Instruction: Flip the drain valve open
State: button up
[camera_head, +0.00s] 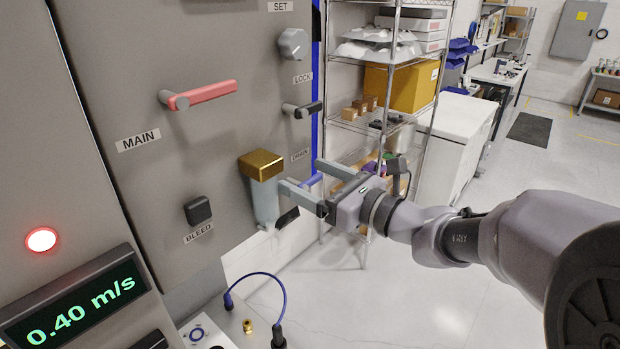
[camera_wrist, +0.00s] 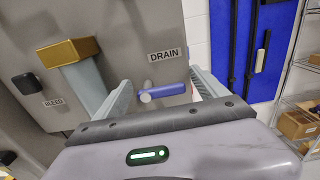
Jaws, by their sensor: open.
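The drain valve is a small blue lever (camera_wrist: 168,90) with a pale round end, under the DRAIN label (camera_wrist: 166,54) on the grey panel. In the wrist view it lies roughly level, between the two fingers of my gripper (camera_wrist: 160,80). In the head view the blue lever (camera_head: 312,180) shows only in part, between and behind the fingers. My gripper (camera_head: 301,175) is open, at the panel's lower right, with one finger on each side of the lever. I cannot tell whether either finger touches it.
A brass-topped grey block (camera_head: 262,165) juts from the panel just left of my gripper. A wire shelf (camera_head: 428,95) stands behind my gripper.

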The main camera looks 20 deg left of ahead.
jog(key=b+v, duration=0.2)
jog(key=v, duration=1.5)
jog(key=shift+d+b, duration=0.2)
jog(key=shift+b, duration=0.15)
jog(key=shift+s+f, duration=0.1)
jog(key=shift+s, duration=0.05)
